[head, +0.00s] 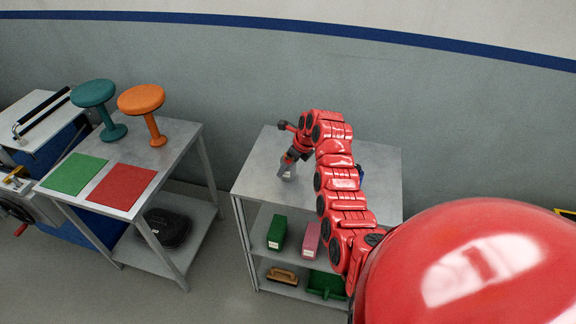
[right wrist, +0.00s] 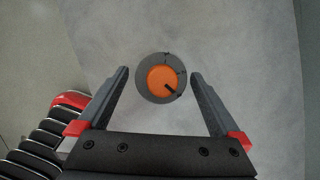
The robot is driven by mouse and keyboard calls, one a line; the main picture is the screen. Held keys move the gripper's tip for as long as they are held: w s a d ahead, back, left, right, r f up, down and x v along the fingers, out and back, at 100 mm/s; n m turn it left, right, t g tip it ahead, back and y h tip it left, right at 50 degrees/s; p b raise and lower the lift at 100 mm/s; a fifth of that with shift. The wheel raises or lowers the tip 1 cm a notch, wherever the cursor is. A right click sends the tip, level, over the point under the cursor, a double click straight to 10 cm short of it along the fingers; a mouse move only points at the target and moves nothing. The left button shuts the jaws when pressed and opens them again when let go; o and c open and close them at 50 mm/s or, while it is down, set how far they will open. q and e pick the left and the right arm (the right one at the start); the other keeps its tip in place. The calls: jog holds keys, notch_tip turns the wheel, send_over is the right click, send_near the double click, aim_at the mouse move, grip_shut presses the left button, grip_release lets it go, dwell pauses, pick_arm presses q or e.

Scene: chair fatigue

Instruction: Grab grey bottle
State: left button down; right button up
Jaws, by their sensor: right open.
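The grey bottle (right wrist: 142,89) shows from above in the right wrist view as a round dark grey shape with an orange centre and a small dark slot. It is upright on a grey tabletop. My right gripper (right wrist: 160,74) is open, its two fingertips on either side of the bottle with a gap at each side. In the head view my right gripper (head: 288,166) points down over the left part of the shelf unit's top. There I cannot clearly tell the bottle from the fingers. My left gripper is not in view.
The shelf unit (head: 256,172) holds green and pink boxes, a brush and a green dustpan lower down. Something blue (head: 361,172) shows partly behind my right arm. A table (head: 182,135) at left carries teal and orange stools and green and red mats.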

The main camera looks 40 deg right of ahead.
jog(key=shift+x, duration=1.1)
grip_shut()
